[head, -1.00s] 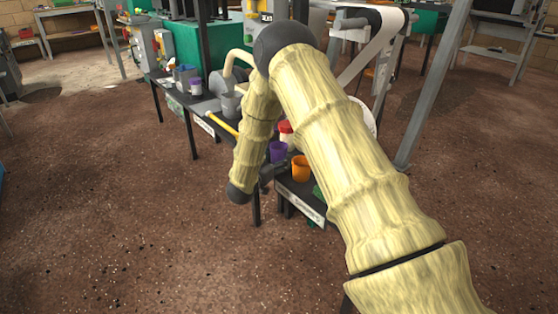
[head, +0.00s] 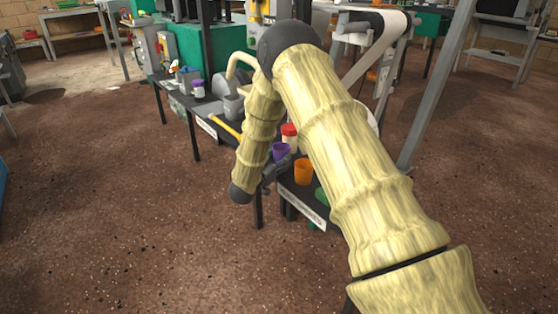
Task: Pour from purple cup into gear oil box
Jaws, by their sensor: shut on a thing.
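The purple cup (head: 280,151) stands upright at the near end of the long dark table, just right of my forearm. My gripper (head: 284,162) is at the cup, coming from the lower left, and is shut on it; the fingertips are small and partly hidden. Whether the cup touches the surface below is not clear. I cannot tell which item is the gear oil box.
An orange cup (head: 303,171) stands close to the right of the purple cup. A red-lidded container (head: 289,134) is just behind. A grey cup (head: 233,107) and a yellow bar (head: 228,128) lie to the left. The brown floor (head: 120,220) at left is open.

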